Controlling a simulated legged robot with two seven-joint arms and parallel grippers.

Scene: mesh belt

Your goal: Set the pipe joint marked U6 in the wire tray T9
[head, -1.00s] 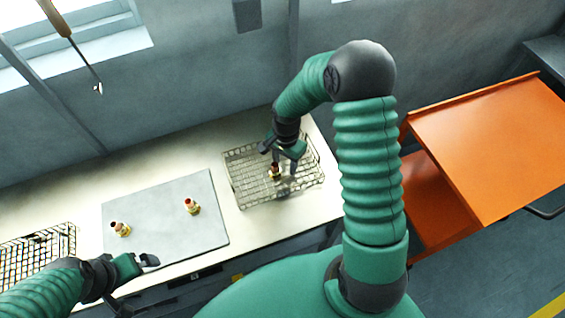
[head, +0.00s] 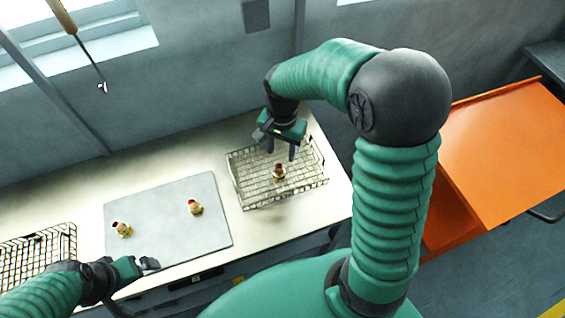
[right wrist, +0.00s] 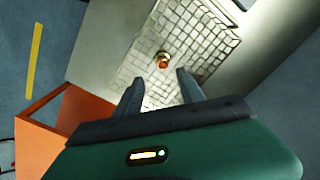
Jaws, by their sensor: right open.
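A brass pipe joint with a reddish top (head: 279,172) stands in the wire tray (head: 247,204) on the right part of the bench. It also shows in the right wrist view (right wrist: 163,60), ahead of the fingertips and apart from them. My right gripper (head: 279,152) is open and empty above the tray. Two more pipe joints, one at the left (head: 121,229) and one at the right (head: 195,207), stand on the grey board. My left gripper (head: 148,264) is low at the front edge of the board; its jaws are unclear. No U6 or T9 marking is readable.
The grey board (head: 165,215) lies mid-bench. An orange cart (head: 510,150) is right of the bench. A tool with a wooden handle (head: 62,15) hangs at the upper left.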

